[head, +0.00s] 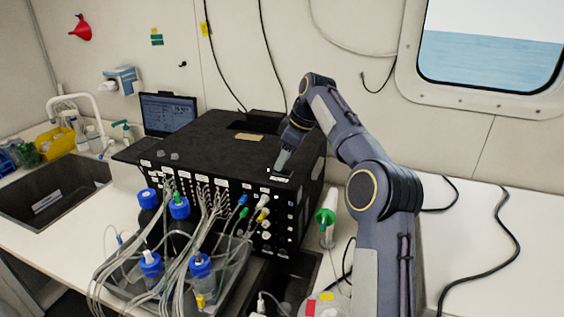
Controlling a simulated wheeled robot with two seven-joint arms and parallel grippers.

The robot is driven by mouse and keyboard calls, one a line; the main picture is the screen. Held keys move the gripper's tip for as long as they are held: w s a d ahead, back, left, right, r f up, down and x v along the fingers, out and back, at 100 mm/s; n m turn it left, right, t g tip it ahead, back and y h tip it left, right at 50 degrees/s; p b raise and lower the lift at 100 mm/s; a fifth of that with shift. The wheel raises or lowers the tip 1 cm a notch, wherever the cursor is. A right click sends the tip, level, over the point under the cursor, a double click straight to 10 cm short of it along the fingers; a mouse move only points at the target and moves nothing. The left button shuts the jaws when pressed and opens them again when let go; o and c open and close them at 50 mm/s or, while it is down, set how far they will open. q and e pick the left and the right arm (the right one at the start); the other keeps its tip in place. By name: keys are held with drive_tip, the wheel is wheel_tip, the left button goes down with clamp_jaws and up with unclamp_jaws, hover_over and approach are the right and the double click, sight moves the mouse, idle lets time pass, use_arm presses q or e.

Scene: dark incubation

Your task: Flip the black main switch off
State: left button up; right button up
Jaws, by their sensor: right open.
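The black instrument box (215,150) stands on the white bench in the middle of the head view. A small white-edged plate (283,176) lies on its top near the front right corner; it looks like the place of the black main switch. The switch itself is dark, small and partly hidden by my gripper, so I cannot tell its position. My right gripper (279,167) points down over this plate, open, with its fingertips at or just above it. I cannot tell whether they touch. My left gripper is not in view.
Bottles with blue caps (179,207) and many tubes stand in a clear tray (235,275) before the box. A laptop (168,113) is behind left, a sink (55,190) far left. A green-capped tube (326,217) stands right of the box. The right bench is mostly clear except for a black cable (515,240).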

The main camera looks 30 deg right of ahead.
drive_tip(key=shift+x, duration=0.9)
drive_tip(key=shift+c, duration=0.4)
clamp_jaws()
drive_tip(key=shift+w+a+g+h, duration=0.25)
drive_tip(key=shift+g+h, duration=0.05)
drive_tip(key=shift+g, duration=0.1)
drive_tip(key=shift+w+f+g+h, duration=0.1)
drive_tip(key=shift+g+h, duration=0.5)
drive_tip(key=shift+g, duration=0.1)
drive_tip(key=shift+o, duration=0.4)
unclamp_jaws()
